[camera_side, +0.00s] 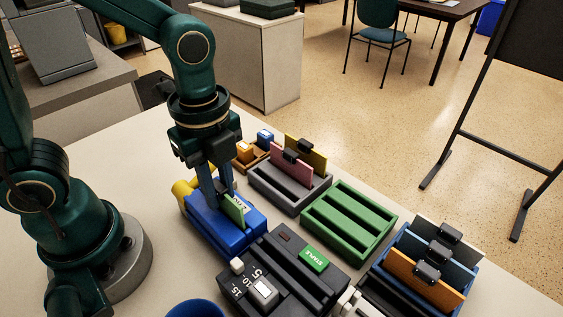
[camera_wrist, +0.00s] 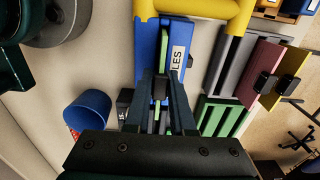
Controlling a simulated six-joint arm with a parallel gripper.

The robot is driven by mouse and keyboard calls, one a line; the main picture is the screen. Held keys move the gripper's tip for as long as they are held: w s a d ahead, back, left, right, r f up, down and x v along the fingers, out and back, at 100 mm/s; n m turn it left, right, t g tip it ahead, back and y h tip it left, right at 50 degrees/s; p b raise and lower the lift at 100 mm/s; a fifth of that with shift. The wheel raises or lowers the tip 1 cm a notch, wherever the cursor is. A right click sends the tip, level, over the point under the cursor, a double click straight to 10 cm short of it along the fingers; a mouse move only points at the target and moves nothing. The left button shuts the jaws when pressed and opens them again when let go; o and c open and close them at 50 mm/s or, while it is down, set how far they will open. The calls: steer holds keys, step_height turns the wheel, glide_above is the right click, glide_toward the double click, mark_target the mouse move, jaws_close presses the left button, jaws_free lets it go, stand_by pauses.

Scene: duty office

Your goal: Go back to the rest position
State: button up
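My gripper (camera_side: 221,203) points straight down over a blue tray-like block (camera_side: 250,238) with a green card (camera_side: 234,209) standing in it. The wrist view shows the blue block (camera_wrist: 148,38) with a white label ending in "LES". My two fingers (camera_wrist: 161,76) are apart, one on each side of the card's dark grip. They look open, with small gaps beside the grip. The lower part of the card is hidden in the block.
A grey rack (camera_side: 270,189) holds pink and yellow cards. An empty green rack (camera_side: 352,228), a black unit with a green label (camera_side: 314,258), a blue rack with several cards (camera_side: 408,241) and a blue cup (camera_side: 196,308) stand nearby.

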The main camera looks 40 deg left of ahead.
steer(key=o, duration=0.4)
steer(key=shift+c, duration=0.2)
steer(key=shift+r, duration=0.1)
steer(key=shift+r, duration=4.4)
steer(key=shift+a+r, duration=0.2)
steer(key=shift+r, duration=0.15)
steer(key=s+a+n+t, duration=0.1)
steer(key=n+t, duration=0.1)
steer(key=n, duration=0.4)
steer(key=a+f+n+t, duration=0.1)
steer(key=n, duration=0.5)
steer(key=s+a+n+t, duration=0.1)
steer(key=a+n+t, duration=0.1)
steer(key=n, duration=0.4)
steer(key=shift+s+f+t, duration=0.3)
steer(key=shift+s+f, duration=0.05)
steer(key=shift+f, duration=0.05)
